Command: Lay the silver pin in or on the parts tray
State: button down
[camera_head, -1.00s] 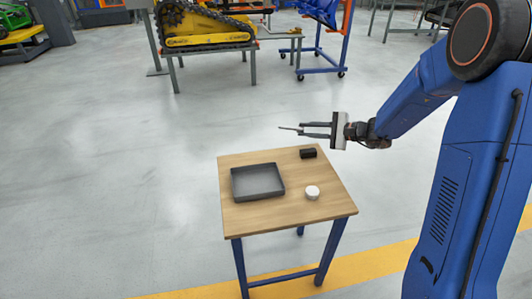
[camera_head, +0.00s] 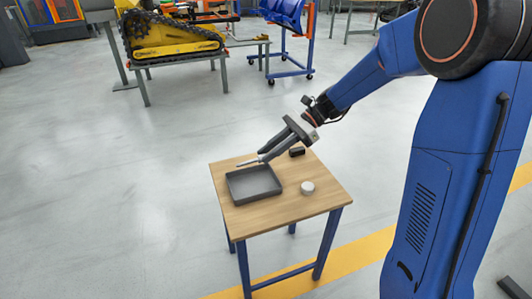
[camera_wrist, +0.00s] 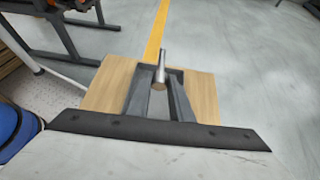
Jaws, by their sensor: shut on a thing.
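The silver pin (camera_wrist: 162,66) is held between the fingertips of my gripper (camera_wrist: 160,84) in the wrist view, with its end sticking out past them. In the head view my gripper (camera_head: 263,157) is shut on the pin (camera_head: 248,162), which points left. The grey parts tray (camera_head: 236,196) is a shallow, empty-looking box on the small wooden table. The pin and fingertips appear at the tray's far edge, above it; the exact height is hard to tell. In the wrist view the tray (camera_wrist: 178,74) is largely hidden behind the fingers.
The wooden table (camera_head: 262,221) has blue legs. A white round piece (camera_head: 307,188) stands right of the tray, and a small black block (camera_head: 297,152) lies near the far right edge, close to my gripper. A yellow tracked carrier (camera_head: 170,38) stands on a bench behind.

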aim_at(270, 180)
jog(key=shift+d+f, duration=0.15)
jog(key=shift+f, duration=4.3)
jog(key=c, duration=1.5)
grip_release()
jog(key=v, duration=1.7)
jog(key=shift+s+d+r, duration=0.15)
jog(key=shift+s+d, duration=0.05)
jog(key=shift+d, duration=0.05)
